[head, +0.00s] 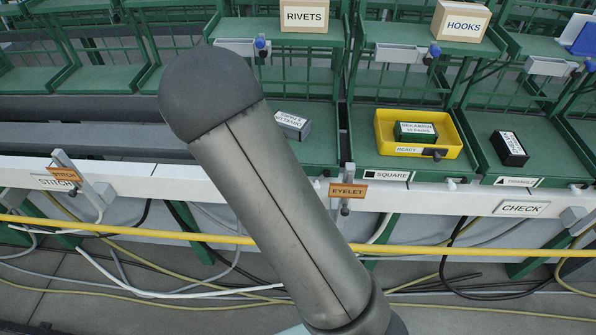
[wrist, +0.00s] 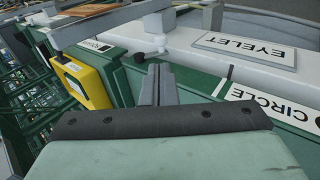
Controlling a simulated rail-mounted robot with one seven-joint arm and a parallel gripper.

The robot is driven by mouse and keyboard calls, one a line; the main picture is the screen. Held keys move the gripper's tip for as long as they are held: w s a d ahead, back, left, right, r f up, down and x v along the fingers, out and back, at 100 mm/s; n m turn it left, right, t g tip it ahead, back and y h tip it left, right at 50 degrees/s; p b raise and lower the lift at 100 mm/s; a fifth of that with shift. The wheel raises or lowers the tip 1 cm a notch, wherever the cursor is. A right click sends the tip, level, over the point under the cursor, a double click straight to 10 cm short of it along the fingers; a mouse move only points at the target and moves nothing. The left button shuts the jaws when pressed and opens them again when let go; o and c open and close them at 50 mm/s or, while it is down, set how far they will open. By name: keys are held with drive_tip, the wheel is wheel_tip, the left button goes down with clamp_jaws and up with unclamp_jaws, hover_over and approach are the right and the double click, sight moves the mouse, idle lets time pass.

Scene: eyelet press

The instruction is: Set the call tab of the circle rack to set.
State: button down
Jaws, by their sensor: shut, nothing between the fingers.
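The circle rack is marked by a white CIRCLE label (wrist: 272,108) on its green front edge, at the right of the wrist view. My gripper is hidden in the head view.
A white rail with an EYELET plate (wrist: 246,49) runs beside the rack. The square rack (head: 378,175) holds a yellow tray (head: 385,145), also visible in the wrist view (wrist: 82,80). An orange EYELET sign on a bracket (head: 347,191) stands out from the rail.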

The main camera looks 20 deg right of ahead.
drive_tip(key=v, duration=0.5)
drive_tip(key=shift+w+a, duration=0.1)
drive_tip(key=shift+a, duration=0.1)
